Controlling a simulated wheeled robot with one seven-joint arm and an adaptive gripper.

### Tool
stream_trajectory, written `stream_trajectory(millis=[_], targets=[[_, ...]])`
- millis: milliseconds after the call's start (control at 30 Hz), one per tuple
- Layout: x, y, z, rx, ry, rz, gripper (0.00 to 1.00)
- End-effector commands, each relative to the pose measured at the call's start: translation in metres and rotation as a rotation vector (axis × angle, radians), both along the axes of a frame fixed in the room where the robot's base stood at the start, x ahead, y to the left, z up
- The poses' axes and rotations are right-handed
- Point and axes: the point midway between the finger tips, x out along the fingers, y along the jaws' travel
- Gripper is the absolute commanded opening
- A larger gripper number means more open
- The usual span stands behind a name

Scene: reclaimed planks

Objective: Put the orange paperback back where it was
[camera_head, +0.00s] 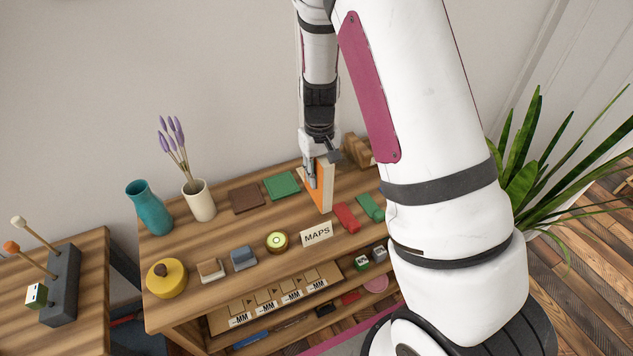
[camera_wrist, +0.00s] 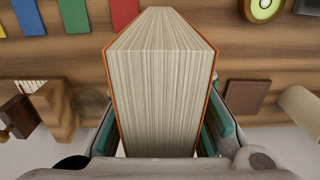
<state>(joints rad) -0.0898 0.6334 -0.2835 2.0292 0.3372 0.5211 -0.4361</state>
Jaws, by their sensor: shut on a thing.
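The orange paperback (camera_head: 325,187) is upright above or on the wooden shelf top, just behind the MAPS card (camera_head: 317,233). My gripper (camera_head: 318,172) reaches down from above and is shut on it near its upper part. In the wrist view the book's cream page block (camera_wrist: 165,85) fills the middle, with thin orange cover edges on both sides and a gripper finger along each side. I cannot tell whether its lower edge touches the shelf top. My arm hides the right end of the shelf.
A brown square (camera_head: 246,198) and a green square (camera_head: 282,186) lie left of the book. A red item (camera_head: 346,217) and a wooden item (camera_head: 357,150) are to its right. A teal vase (camera_head: 149,207) and a cream vase (camera_head: 199,201) stand further left. Small objects line the front.

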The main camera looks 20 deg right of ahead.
Motion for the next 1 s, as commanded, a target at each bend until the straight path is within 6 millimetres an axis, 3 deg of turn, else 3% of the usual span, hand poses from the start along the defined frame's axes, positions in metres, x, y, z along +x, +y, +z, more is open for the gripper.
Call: stream_trajectory(millis=[167,433,800,833,900,1000], targets=[[0.003,0.007,-0.003,-0.001,-0.001,0.0,0.0],[0.002,0.007,-0.034,-0.001,0.001,-0.002,0.0],[0.003,0.007,-0.039,0.0,-0.001,0.0,0.0],[0.003,0.007,-0.039,0.0,0.0,0.0,0.27],[0.003,0.007,-0.039,0.0,-0.001,0.0,0.43],[0.003,0.007,-0.039,0.0,0.0,0.0,0.45]])
